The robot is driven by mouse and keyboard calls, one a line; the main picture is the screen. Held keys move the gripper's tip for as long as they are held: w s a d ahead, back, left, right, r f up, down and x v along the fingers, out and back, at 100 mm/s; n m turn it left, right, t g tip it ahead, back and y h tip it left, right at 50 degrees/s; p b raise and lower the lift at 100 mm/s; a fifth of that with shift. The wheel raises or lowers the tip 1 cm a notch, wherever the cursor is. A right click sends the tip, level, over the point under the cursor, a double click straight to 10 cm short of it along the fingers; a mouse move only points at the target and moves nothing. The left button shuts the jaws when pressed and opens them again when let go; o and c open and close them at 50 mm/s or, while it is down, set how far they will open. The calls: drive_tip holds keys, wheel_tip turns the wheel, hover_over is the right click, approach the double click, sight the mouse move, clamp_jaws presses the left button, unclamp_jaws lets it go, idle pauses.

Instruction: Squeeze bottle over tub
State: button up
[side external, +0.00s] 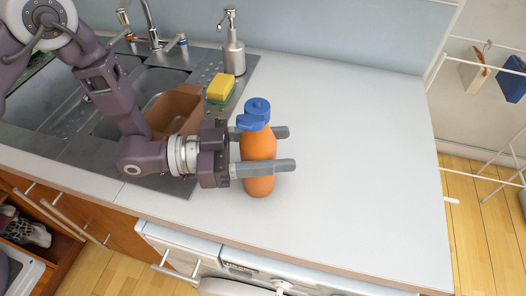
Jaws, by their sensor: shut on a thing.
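An orange squeeze bottle (259,146) with a blue cap (257,107) is upright at the middle of the white counter. My gripper (272,149) reaches it from the left and is shut on the bottle's body, one finger on the near side and one on the far side. I cannot tell whether the bottle's base touches the counter. A brown tub (175,112) stands at the sink, left of the bottle and behind my wrist. My arm hides part of the tub's lower front.
The sink (160,80) and tap (150,25) are at the back left. The white counter (360,150) right of the bottle is clear.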

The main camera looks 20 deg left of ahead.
sight(266, 107)
wheel_tip(266, 107, up, 9)
drive_tip(key=shift+a+r+n, duration=0.2)
drive_tip(key=shift+a+n, duration=0.1)
drive_tip(key=shift+n, duration=0.1)
drive_tip(key=w+a+f+n+t+y, duration=0.1)
drive_tip(key=a+f+n+t+y, duration=0.1)
drive_tip(key=a+n, duration=0.5)
drive_tip(key=a+f+n+t+y, duration=0.3)
drive_tip(key=a+n+t, duration=0.1)
drive_tip(key=a+n, duration=0.3)
drive_tip(key=n, duration=0.2)
drive_tip(key=shift+w+a+f+n+t, duration=0.3)
drive_tip(key=shift+w+a, duration=0.05)
drive_tip(key=shift+w, duration=0.05)
wheel_tip(266, 107, up, 7)
drive_tip(key=n+g+h, duration=0.1)
drive_tip(key=n, duration=1.2)
drive_tip(key=shift+w+a+f, duration=0.2)
drive_tip(key=shift+w+a, duration=0.15)
